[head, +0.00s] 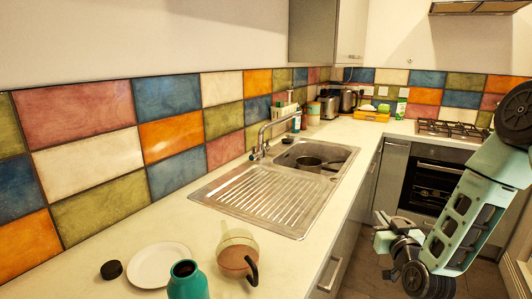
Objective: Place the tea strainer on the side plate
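A white side plate (158,264) lies flat and empty on the counter at the lower left. I cannot make out a tea strainer for certain. A small round black object (111,269) lies just left of the plate, apart from it, too small to identify. My gripper (381,231) is at the right, over the floor beyond the counter's front edge, far from the plate. Its fingers are small and partly turned away, so I cannot tell whether they are open. I see nothing held in it.
A teal bottle (188,281) stands right of the plate, near the bottom edge. A glass pot with a black handle (237,255) is beside it. The sink (316,157) holds a dark pan (309,164). Bare counter lies left of the drainer.

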